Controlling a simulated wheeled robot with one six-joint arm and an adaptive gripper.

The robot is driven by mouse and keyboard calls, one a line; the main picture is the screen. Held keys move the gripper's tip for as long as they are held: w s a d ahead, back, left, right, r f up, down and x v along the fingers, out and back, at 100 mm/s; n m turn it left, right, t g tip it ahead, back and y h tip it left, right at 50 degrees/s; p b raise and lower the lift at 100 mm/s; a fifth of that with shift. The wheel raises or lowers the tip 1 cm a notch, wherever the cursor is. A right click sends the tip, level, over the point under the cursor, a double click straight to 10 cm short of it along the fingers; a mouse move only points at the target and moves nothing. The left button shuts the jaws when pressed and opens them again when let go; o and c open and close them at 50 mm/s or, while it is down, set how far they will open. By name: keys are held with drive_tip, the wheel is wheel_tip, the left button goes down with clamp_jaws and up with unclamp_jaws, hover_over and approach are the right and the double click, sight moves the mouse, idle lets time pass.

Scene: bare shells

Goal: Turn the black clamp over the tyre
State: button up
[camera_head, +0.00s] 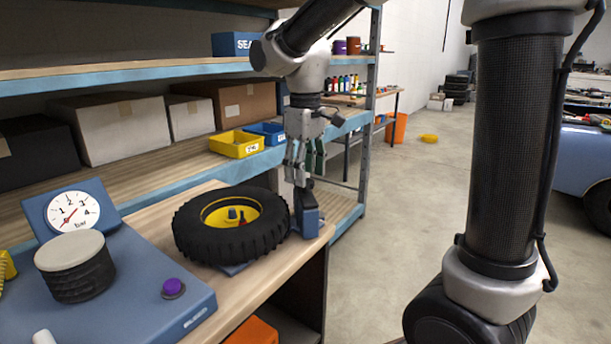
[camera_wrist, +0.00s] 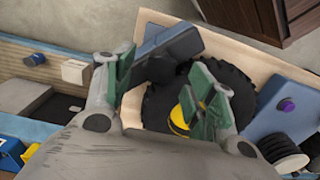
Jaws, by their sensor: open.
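The tyre (camera_head: 190,228) lies flat on the bench, with a yellow hub in its middle. It also shows in the wrist view (camera_wrist: 160,108), partly behind my fingers. At its right stands a blue block (camera_head: 307,220) that bears the black clamp (camera_head: 307,185). In the wrist view the clamp's dark part (camera_wrist: 157,70) is beside the blue block (camera_wrist: 180,43), close to the tyre's edge. My gripper (camera_head: 300,178) points down above the clamp. In the wrist view its green fingers (camera_wrist: 162,85) are apart, with the clamp seen between them. I cannot tell if a finger touches it.
A blue console with a gauge (camera_head: 72,211), a black bellows (camera_head: 76,272) and a purple button (camera_head: 173,287) fills the bench's left. Shelves behind hold boxes, a yellow bin (camera_head: 237,145) and a blue bin (camera_head: 268,132). Open floor lies right of the bench.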

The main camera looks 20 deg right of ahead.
drive_tip(key=shift+f, duration=0.8)
clamp_jaws()
